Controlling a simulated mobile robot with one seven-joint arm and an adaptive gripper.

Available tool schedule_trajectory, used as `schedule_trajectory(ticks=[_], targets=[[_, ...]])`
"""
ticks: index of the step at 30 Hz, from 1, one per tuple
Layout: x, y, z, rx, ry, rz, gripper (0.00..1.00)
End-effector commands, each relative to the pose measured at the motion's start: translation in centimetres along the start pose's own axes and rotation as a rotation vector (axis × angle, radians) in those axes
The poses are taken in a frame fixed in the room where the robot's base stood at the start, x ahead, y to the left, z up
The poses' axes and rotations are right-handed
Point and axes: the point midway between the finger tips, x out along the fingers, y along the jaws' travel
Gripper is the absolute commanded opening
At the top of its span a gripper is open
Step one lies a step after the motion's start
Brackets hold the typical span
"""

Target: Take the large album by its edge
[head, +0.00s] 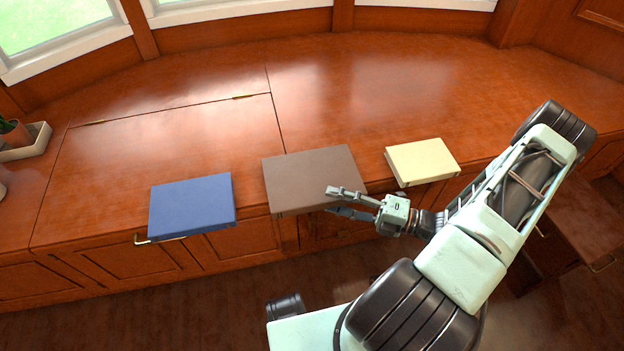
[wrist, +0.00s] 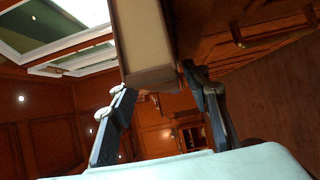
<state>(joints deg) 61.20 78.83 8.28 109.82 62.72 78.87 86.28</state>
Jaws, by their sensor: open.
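The large album is most likely the brown book (head: 312,176), the biggest of three. It lies flat on the wooden bench top, its front edge reaching the bench's front edge. My gripper (head: 331,201) is open at its front right part, one finger seen over the cover and the other lower, by the front edge. In the wrist view the album (wrist: 150,45) shows its pale page side and brown cover, its near end between the tips of my open gripper (wrist: 157,80). Whether either finger touches it I cannot tell.
A blue book (head: 192,206) lies to the left at the bench's front edge, near a brass handle (head: 140,240). A cream book (head: 422,161) lies to the right, close to my arm. The bench top (head: 350,90) behind is clear. A potted plant (head: 14,133) stands far left.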

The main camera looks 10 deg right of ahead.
Motion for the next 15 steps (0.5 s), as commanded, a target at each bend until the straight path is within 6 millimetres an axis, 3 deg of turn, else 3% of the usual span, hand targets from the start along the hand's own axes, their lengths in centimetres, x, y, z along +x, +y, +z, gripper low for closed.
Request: schedule_trajectory(ticks=[9,15], targets=[[4.2,-0.6,-0.4,-0.001,0.002,0.002,0.43],[5.2,-0.5,-0.4,-0.001,0.001,-0.001,0.43]])
